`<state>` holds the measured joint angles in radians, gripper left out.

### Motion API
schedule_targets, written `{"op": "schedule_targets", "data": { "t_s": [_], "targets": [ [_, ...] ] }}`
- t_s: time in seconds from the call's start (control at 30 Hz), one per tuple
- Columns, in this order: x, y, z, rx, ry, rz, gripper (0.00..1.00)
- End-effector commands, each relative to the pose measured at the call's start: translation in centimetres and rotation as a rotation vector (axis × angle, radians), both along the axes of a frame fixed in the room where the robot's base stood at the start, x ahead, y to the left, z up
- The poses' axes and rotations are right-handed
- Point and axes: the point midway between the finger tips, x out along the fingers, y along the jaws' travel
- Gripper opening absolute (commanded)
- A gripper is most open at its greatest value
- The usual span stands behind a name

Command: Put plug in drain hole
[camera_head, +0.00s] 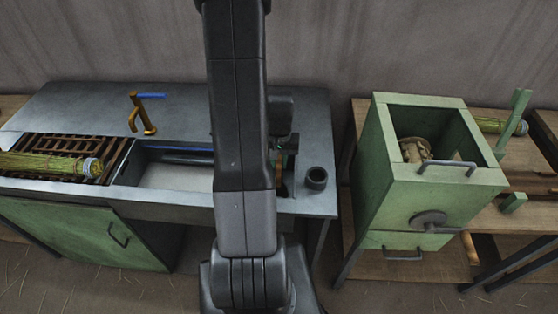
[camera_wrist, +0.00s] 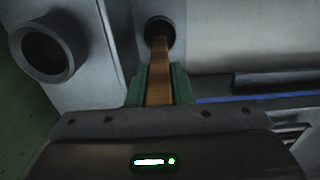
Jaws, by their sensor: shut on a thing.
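My gripper (camera_wrist: 160,82) is shut, its two green fingers on either side of a brown strip, which I take to be the plug (camera_wrist: 158,72). In the wrist view the strip's far end meets a dark round shape with a rim, apparently the drain hole (camera_wrist: 154,24). I cannot tell whether the end is inside or above it. In the head view my arm hides most of this spot. Only a bit of the brown strip (camera_head: 279,173) shows beside my arm, over the right part of the sink counter.
A black hollow cup (camera_head: 317,178) stands on the counter's right end, left of the gripper in the wrist view (camera_wrist: 48,46). The sink basin (camera_head: 175,176), a brass tap (camera_head: 140,115) and a straw bundle (camera_head: 45,165) are left. A green box (camera_head: 425,165) stands right.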

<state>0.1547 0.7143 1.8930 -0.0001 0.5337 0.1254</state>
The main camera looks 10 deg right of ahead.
Motion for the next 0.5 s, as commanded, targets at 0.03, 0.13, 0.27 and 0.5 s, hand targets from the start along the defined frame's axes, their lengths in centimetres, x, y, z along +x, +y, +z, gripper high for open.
{"op": "schedule_targets", "data": {
  "t_s": [0.03,0.13,0.27,0.5],
  "targets": [
    [0.01,0.00,-0.01,0.000,0.000,0.000,0.00],
    [0.01,0.00,-0.13,0.000,0.000,0.000,0.00],
    [0.01,0.00,-0.41,0.000,0.000,0.000,0.00],
    [0.01,0.00,-0.90,0.000,0.000,0.000,0.00]
  ]
}}
